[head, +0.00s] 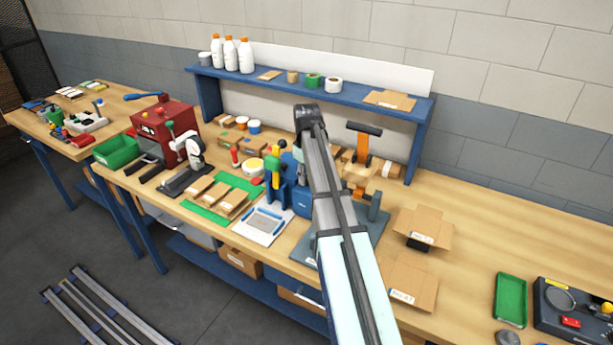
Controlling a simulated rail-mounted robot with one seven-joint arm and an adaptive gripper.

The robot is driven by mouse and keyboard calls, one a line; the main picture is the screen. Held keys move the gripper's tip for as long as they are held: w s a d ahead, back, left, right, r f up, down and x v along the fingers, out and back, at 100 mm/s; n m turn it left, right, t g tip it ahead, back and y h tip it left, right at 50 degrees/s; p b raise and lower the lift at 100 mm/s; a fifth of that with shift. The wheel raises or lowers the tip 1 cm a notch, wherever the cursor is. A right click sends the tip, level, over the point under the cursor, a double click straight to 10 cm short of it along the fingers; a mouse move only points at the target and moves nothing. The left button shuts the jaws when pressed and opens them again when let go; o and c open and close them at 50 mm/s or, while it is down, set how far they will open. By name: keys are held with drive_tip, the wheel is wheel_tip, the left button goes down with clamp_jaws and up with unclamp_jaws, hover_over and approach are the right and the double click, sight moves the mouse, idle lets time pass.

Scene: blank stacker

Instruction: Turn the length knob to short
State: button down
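No knob can be picked out clearly as the length knob; it is too small to tell or hidden. A blue machine (301,198) stands mid-bench, partly behind my arm; I cannot tell whether it is the blank stacker. Upright parts with yellow, green and red ends stand at its left side, and a white-framed plate (264,223) lies in front of it. My arm rises from the bottom middle to a dark end near the shelf. No gripper fingers show, so I cannot tell whether the gripper is open or shut.
An orange-and-grey device (361,160) stands right of my arm. Open cardboard boxes (422,228) lie right of it, then a green tray (510,299). A blue shelf (345,92) spans the back. A red machine (166,128) stands left. The bench is clear at back right.

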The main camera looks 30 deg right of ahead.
drive_tip(key=shift+n, duration=0.4)
drive_tip(key=n, duration=1.1)
idle(0.5)
drive_tip(key=c, duration=0.9)
unclamp_jaws()
drive_tip(key=shift+o, duration=0.2)
drive_tip(key=shift+r, duration=0.15)
drive_tip(key=shift+r, duration=3.85)
